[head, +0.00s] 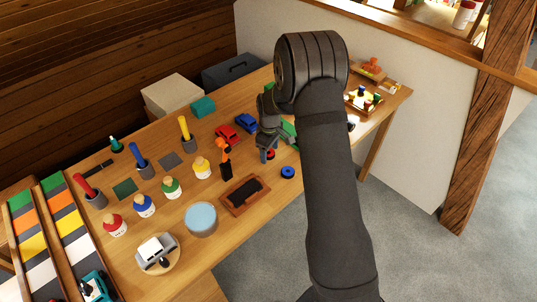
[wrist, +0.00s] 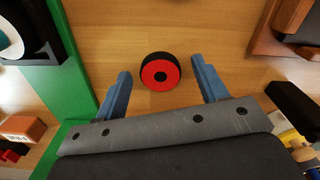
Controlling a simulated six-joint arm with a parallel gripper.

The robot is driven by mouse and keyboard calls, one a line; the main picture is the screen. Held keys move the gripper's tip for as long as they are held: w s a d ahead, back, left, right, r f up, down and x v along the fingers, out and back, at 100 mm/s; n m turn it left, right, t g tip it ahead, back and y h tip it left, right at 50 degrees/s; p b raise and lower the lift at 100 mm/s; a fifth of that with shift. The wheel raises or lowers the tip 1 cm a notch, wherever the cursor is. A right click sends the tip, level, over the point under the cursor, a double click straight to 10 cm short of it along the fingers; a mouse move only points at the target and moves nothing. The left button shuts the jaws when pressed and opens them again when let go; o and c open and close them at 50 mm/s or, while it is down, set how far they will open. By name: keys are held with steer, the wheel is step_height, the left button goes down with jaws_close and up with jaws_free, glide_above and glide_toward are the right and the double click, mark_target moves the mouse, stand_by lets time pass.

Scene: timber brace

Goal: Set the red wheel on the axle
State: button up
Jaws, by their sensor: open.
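The red wheel (wrist: 160,72), a red disc with a black tyre and a dark centre hole, lies flat on the wooden table in the wrist view. My gripper (wrist: 160,66) is open, with one blue-grey finger on each side of the wheel and a gap on both sides. In the head view my gripper (head: 268,153) is low over the table, and a bit of the red wheel (head: 271,155) shows beside its fingers. I cannot make out the axle in either view; my arm hides part of the table.
A green part (wrist: 72,85) stands left of the wheel, with a black-and-white round part beside it. A blue wheel (head: 288,172) lies nearby.

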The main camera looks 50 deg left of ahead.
steer(key=shift+f, duration=0.15)
steer(key=shift+c, duration=0.5)
steer(key=c, duration=1)
steer(key=shift+o, duration=0.2)
